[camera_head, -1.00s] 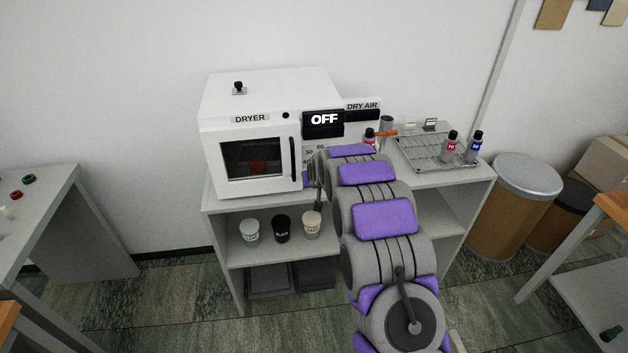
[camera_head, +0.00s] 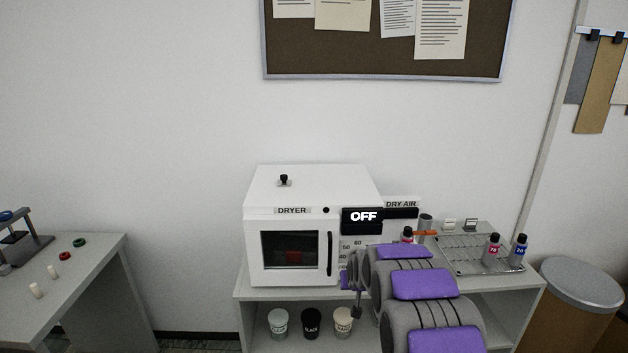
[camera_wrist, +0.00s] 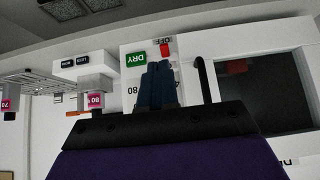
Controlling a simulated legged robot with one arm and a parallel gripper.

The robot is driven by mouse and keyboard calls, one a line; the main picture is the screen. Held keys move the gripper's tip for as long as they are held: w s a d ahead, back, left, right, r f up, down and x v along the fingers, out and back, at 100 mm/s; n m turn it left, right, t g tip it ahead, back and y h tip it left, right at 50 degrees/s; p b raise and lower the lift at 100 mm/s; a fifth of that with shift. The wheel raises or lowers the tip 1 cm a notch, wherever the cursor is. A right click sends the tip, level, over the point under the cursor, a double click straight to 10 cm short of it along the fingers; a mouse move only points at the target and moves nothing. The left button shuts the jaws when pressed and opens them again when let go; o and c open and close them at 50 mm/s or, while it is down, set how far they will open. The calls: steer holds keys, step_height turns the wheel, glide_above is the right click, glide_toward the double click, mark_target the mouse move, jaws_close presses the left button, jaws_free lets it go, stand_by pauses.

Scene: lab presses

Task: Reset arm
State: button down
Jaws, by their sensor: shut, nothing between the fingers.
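My gripper (camera_wrist: 160,84) is shut and empty, its dark fingers together in the wrist view. That view is upside down and shows the fingers in front of the dryer's control panel, beside the door handle (camera_wrist: 206,80). In the head view my purple and grey arm reaches up from the lower right, and its end (camera_head: 352,284) is just in front of the right part of the white dryer (camera_head: 262,235). I cannot tell how wide the gap is. The dryer door is closed, a red thing shows behind its window, and the display (camera_head: 362,220) reads OFF.
A wire rack (camera_head: 465,256) with two small bottles stands right of the dryer. Another bottle (camera_head: 407,236) stands close behind my arm. Several cups (camera_head: 311,321) sit on the shelf below. A side table (camera_head: 95,275) is at left; a round bin (camera_head: 582,285) is at right.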

steer(key=s+r+g, duration=0.2)
steer(key=s+r, duration=0.2)
steer(key=s, duration=0.5)
steer(key=s+r+g, duration=0.1)
steer(key=s+r, duration=0.2)
steer(key=s, duration=0.6)
steer(key=s+r+g, duration=0.2)
steer(key=s+r, duration=0.2)
steer(key=s, duration=0.5)
steer(key=s+r+g, duration=0.1)
steer(key=s+g, duration=0.3)
steer(key=s, duration=2.6)
steer(key=shift+r+g, duration=0.35)
steer(key=shift+g, duration=0.05)
steer(key=shift+a, duration=0.1)
